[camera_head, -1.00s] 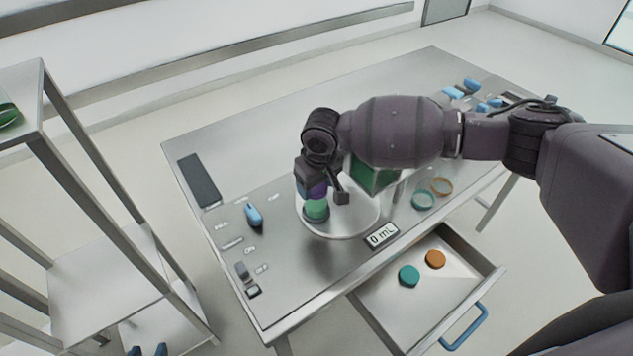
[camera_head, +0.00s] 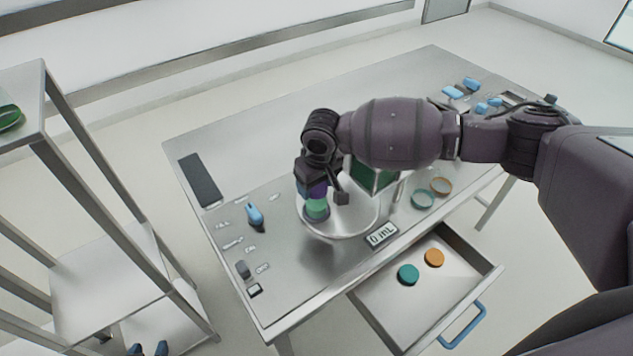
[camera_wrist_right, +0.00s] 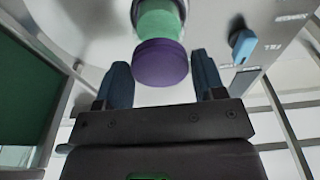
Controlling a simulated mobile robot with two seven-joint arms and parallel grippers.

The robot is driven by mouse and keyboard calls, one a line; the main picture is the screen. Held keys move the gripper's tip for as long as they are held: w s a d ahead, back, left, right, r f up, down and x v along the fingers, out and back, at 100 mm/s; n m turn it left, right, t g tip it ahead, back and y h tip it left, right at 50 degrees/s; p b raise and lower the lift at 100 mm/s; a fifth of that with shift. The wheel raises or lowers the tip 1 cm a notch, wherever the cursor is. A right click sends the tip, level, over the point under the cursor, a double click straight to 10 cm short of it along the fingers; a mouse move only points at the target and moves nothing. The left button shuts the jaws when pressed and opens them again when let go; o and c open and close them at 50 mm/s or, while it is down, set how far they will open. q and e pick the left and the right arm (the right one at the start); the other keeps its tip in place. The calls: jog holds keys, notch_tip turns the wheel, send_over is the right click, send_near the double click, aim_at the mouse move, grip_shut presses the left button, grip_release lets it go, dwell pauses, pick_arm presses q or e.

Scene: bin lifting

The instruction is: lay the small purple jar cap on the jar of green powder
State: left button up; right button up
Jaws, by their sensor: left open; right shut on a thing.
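The small purple jar cap (camera_wrist_right: 160,62) sits between the fingers of my right gripper (camera_wrist_right: 162,78), which is shut on it. It also shows as a purple patch under the gripper in the head view (camera_head: 320,188). The jar of green powder (camera_head: 317,209) stands on the round silver dish, directly below the gripper. In the right wrist view the green jar (camera_wrist_right: 159,20) lines up with the cap and appears to meet it; whether they touch I cannot tell. My left gripper is not in view.
The dish (camera_head: 350,228) stands behind a "0 mL" display (camera_head: 381,235). A green box (camera_head: 372,177) is close behind my right gripper. Teal (camera_head: 422,200) and tan (camera_head: 441,186) rings lie to the right. The open drawer (camera_head: 440,300) holds a teal and an orange disc.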

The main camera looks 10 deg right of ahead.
jog(key=shift+f, duration=1)
dwell(1.5)
jog(key=o, duration=1.1)
jog(key=shift+r, duration=4)
